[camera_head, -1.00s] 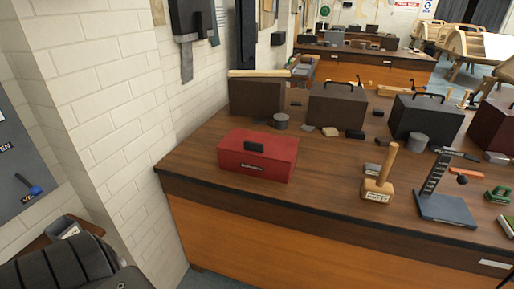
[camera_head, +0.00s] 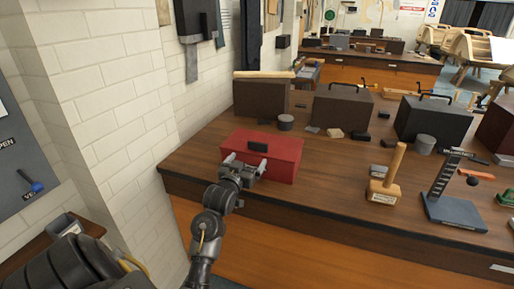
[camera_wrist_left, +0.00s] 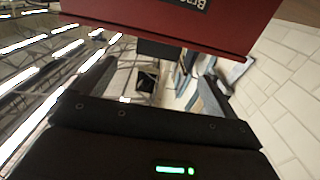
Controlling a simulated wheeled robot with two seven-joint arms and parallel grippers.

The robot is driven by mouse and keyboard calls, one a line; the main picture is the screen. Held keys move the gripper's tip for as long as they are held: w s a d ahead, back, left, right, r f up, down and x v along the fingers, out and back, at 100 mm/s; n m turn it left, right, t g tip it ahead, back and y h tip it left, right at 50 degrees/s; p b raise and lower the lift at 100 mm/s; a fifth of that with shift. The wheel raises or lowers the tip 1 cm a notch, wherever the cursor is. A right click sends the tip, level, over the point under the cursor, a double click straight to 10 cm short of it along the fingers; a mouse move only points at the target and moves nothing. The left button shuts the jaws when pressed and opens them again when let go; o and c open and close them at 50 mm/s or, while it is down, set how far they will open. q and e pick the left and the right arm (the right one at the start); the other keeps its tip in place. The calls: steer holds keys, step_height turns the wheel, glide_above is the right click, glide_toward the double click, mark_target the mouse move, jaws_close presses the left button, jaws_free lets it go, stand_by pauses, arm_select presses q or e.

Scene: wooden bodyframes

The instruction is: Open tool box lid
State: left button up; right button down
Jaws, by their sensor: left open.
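The red tool box (camera_head: 272,142) sits shut on the wooden workbench, near its left end. A dark handle shows on its lid. My left gripper (camera_head: 245,162) is open and empty at the tool box's front side, and it hides part of that front. In the left wrist view the red tool box (camera_wrist_left: 165,22) fills the top edge, with part of its label showing. The two open fingers of the left gripper (camera_wrist_left: 150,82) show below it. Whether they touch the box I cannot tell. My right gripper is not in view.
A wooden mallet (camera_head: 387,176) and a dark stand (camera_head: 448,195) stand to the right on the workbench (camera_head: 325,205). Dark cases (camera_head: 340,108) and a small grey cylinder (camera_head: 286,122) are behind the box. A white brick wall (camera_head: 110,110) rises at the left.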

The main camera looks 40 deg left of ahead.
mark_target(257, 147)
arm_select(q)
steer(key=p+x, duration=0.2)
steer(key=x, duration=0.7)
steer(key=shift+w+a, duration=0.15)
steer(key=shift+w, duration=0.25)
steer(key=shift+w+a, duration=0.1)
steer(key=shift+w, duration=0.35)
